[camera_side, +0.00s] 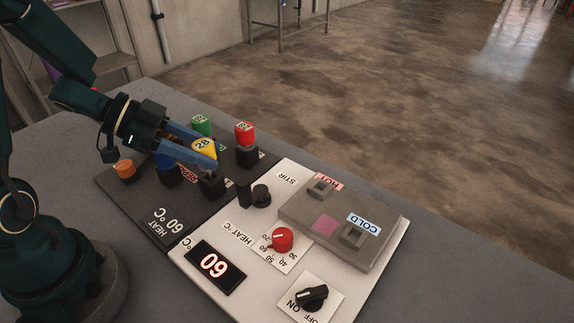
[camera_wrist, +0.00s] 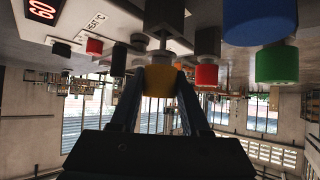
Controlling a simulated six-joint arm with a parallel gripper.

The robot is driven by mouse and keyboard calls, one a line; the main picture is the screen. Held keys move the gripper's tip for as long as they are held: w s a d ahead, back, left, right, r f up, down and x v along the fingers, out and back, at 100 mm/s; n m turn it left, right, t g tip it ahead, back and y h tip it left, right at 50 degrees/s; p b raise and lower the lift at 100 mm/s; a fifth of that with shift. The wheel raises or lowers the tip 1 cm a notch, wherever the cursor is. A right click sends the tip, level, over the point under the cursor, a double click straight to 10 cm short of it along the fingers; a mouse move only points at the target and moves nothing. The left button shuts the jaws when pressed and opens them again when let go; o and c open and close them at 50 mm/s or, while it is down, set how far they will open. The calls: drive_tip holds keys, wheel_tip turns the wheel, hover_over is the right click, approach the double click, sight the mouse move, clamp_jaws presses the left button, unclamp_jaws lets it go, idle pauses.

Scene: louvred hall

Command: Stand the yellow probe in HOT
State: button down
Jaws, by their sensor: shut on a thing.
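The yellow probe (camera_side: 204,149), marked 28, has its cap between the blue fingers of my gripper (camera_side: 212,158), which is shut on it. In the wrist view the yellow cap (camera_wrist: 188,98) sits between the fingertips, near a black holder (camera_wrist: 164,14); a bit of metal shaft shows between them. I cannot tell whether the shaft tip is still inside the holder. The HOT label (camera_side: 331,183) is at the far edge of a grey block (camera_side: 300,211), beside a dark square socket (camera_side: 320,189). The COLD label (camera_side: 363,224) has its own socket (camera_side: 352,236) nearer. The HOT socket looks empty.
Red (camera_side: 245,133), green (camera_side: 201,124), blue (camera_side: 166,162) and orange (camera_side: 124,170) probes stand around my gripper on the dark board. Black posts (camera_side: 261,195), a red dial (camera_side: 281,239) and a black ON/OFF knob (camera_side: 312,297) rise from the white panel.

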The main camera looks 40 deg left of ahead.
drive_tip(key=shift+r, duration=3.55)
drive_tip(key=w+d, duration=0.6)
drive_tip(key=r, duration=0.1)
hover_over(319, 196)
drive_tip(key=w+a, duration=0.1)
drive_tip(key=w, duration=0.1)
wheel_tip(319, 196, down, 6)
drive_tip(key=shift+s+f, duration=0.2)
drive_tip(key=shift+s, duration=0.05)
drive_tip(key=shift+f, duration=1.85)
